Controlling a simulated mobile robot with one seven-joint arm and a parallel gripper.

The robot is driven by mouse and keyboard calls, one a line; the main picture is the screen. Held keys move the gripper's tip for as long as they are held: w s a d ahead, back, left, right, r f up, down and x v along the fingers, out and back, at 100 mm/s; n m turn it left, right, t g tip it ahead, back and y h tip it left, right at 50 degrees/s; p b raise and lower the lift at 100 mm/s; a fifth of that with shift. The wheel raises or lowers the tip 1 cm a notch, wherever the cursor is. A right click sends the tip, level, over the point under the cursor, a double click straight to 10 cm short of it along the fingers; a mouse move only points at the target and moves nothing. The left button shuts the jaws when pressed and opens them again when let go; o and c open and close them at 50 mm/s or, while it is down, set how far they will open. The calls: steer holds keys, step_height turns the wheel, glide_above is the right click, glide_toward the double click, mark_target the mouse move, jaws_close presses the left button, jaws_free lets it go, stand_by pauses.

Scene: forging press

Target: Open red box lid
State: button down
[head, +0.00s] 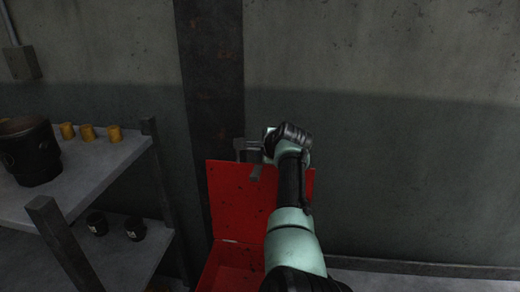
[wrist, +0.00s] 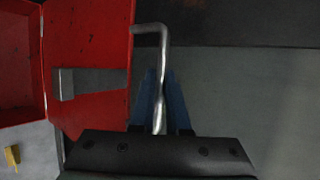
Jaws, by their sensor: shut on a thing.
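The red box (head: 230,272) stands at the bottom centre of the head view, partly hidden by my arm. Its red lid (head: 232,200) stands raised, roughly upright, against the dark wall strip. In the wrist view the lid (wrist: 100,40) shows with a grey plate on it, and the box (wrist: 18,70) shows open at the far left. A bent metal handle (wrist: 164,45) reaches from the lid's edge down between my blue fingers. My gripper (wrist: 160,100) is shut on this handle. In the head view my gripper (head: 252,152) is at the lid's top edge.
A grey shelf rack (head: 100,180) stands left of the box, with a dark pot (head: 29,150), several yellow cylinders (head: 88,132) and dark jars (head: 135,229). A concrete wall (head: 410,180) stands close behind. A small yellow object (wrist: 12,157) lies beside the box.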

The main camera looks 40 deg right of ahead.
steer(key=c, duration=0.9)
jaws_free()
steer(key=shift+s+r, duration=0.1)
steer(key=shift+s, duration=0.05)
steer(key=b+v, duration=0.5)
steer(key=v, duration=0.7)
steer(key=shift+s+a+r, duration=0.2)
